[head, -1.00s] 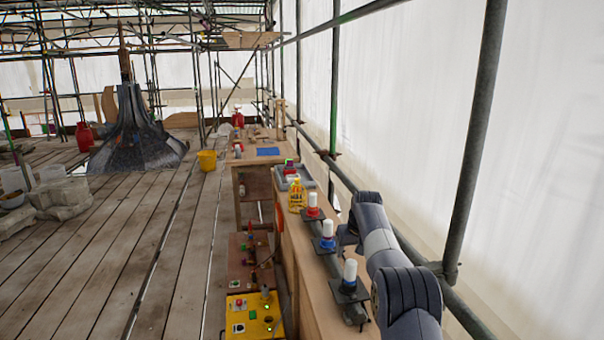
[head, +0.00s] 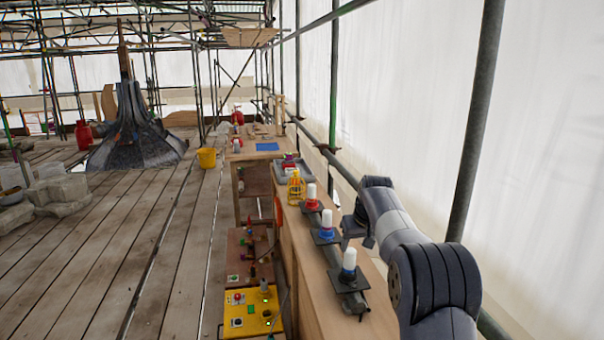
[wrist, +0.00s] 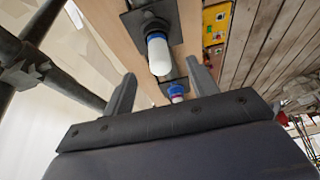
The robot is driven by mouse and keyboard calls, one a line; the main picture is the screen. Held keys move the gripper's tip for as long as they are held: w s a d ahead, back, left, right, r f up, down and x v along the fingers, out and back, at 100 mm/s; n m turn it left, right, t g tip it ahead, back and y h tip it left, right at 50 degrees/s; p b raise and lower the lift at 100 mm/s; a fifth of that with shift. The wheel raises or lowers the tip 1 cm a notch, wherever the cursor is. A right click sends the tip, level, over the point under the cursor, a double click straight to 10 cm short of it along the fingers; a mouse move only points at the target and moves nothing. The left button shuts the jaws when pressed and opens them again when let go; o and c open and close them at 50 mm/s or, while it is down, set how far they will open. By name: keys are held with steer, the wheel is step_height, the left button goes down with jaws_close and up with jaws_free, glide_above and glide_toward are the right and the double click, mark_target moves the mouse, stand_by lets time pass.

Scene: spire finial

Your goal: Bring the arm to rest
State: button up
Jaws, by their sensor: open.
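My gripper (wrist: 163,97) shows in the wrist view with its two fingers apart and nothing between them. In the head view my arm (head: 405,240) reaches along the right side of the bench, and the gripper end (head: 357,228) hangs beside the bench near the white-topped bottles. Another bottle with a blue base (head: 326,224) and one with a red base (head: 311,196) stand farther along. The wrist view shows a white bottle (wrist: 159,54) beyond the fingers, apart from them.
The wooden bench (head: 318,290) runs away from me, with a yellow caddy (head: 296,187) and a grey tray (head: 292,168) on it. A yellow control box (head: 252,312) stands left of it. A scaffold pole (head: 478,120) and white sheeting close the right side. The plank floor (head: 130,250) is mostly open.

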steer(key=s+f+b, duration=0.2)
steer(key=s+b, duration=0.1)
steer(key=s, duration=0.4)
steer(key=s+f+b, duration=0.3)
steer(key=s, duration=0.5)
steer(key=shift+s+d+f, duration=0.2)
steer(key=shift+d+f, duration=0.1)
steer(key=shift+d, duration=0.05)
steer(key=shift+f, duration=0.1)
